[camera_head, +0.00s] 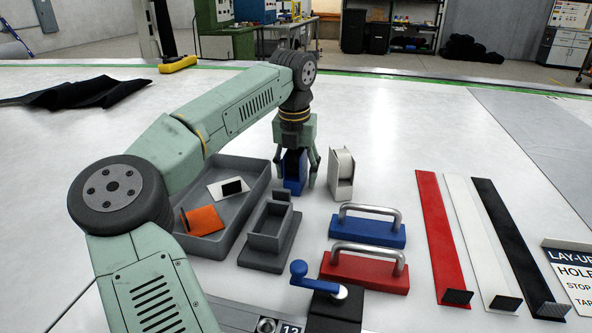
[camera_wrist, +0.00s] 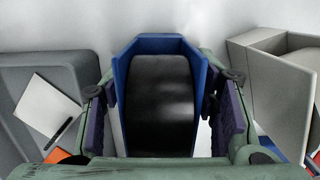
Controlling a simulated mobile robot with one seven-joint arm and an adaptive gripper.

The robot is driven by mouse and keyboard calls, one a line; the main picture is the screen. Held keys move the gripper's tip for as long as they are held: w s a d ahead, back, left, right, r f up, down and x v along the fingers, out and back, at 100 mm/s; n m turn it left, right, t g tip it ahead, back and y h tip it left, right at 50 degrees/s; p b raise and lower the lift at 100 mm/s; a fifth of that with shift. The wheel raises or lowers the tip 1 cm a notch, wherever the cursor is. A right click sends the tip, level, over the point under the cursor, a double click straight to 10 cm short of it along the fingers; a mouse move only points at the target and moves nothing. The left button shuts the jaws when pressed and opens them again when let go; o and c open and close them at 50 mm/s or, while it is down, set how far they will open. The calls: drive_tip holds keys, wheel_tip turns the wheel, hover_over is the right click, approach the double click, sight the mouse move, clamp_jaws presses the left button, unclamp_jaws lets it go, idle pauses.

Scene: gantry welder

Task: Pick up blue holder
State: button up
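The blue holder (camera_head: 293,172) stands upright on the white table, right of the grey tray. In the wrist view its blue wall (camera_wrist: 122,66) surrounds a wide black roll. My gripper (camera_head: 297,176) points down over it, one finger on each side. In the wrist view my gripper (camera_wrist: 160,108) has its dark pads beside the holder's two side walls, with narrow gaps showing lower down. The fingers look open around it. Any contact near the upper walls is hard to tell. The holder's lower part is partly hidden.
A white holder (camera_head: 341,172) stands close on the right. The grey tray (camera_head: 253,178) with a white card and orange piece is left. Several angle strips lie right.

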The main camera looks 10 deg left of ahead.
drive_tip(key=c, duration=1.2)
clamp_jaws()
drive_tip(key=shift+r, duration=0.15)
